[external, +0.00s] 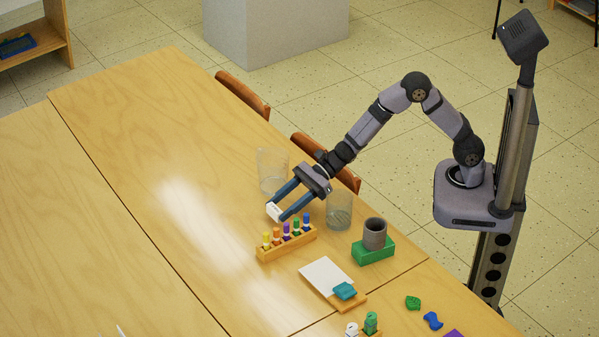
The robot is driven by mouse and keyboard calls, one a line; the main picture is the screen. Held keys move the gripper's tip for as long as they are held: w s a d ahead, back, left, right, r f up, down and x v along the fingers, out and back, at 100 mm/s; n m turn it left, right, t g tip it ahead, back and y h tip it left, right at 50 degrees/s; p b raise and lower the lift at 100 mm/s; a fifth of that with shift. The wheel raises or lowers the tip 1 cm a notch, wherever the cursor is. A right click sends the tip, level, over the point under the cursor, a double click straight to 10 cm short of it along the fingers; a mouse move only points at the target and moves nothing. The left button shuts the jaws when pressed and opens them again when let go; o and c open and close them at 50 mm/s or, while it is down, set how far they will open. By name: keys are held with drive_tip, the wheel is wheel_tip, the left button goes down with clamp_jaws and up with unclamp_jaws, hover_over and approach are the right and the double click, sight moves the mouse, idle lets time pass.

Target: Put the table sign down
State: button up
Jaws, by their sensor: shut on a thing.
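My gripper (281,207) reaches down over the wooden table from the right, its two blue fingers pointing to the lower left. It is shut on a small white table sign (273,211) with a dark mark on its face. The sign shows at the fingertips, partly hidden by the fingers. I cannot tell whether its lower edge touches the table (180,160) or hangs just above it.
A wooden rack (287,246) of colored markers stands just below the gripper. Clear glasses stand behind it (271,170) and to its right (339,210). A grey cup (374,234) sits on a green block (373,253). A white pad (326,274) lies nearer. The table's left is clear.

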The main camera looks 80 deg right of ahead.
sight(272, 223)
drive_tip(key=shift+w+a, duration=0.25)
drive_tip(key=shift+a, duration=0.1)
drive_tip(key=x, duration=0.3)
drive_tip(key=shift+f+p, duration=0.1)
drive_tip(key=shift+p, duration=0.2)
drive_tip(key=shift+w+f, duration=0.1)
drive_tip(key=shift+f, duration=0.2)
drive_tip(key=o, duration=1)
drive_tip(key=shift+r, duration=0.2)
drive_tip(key=v, duration=1.2)
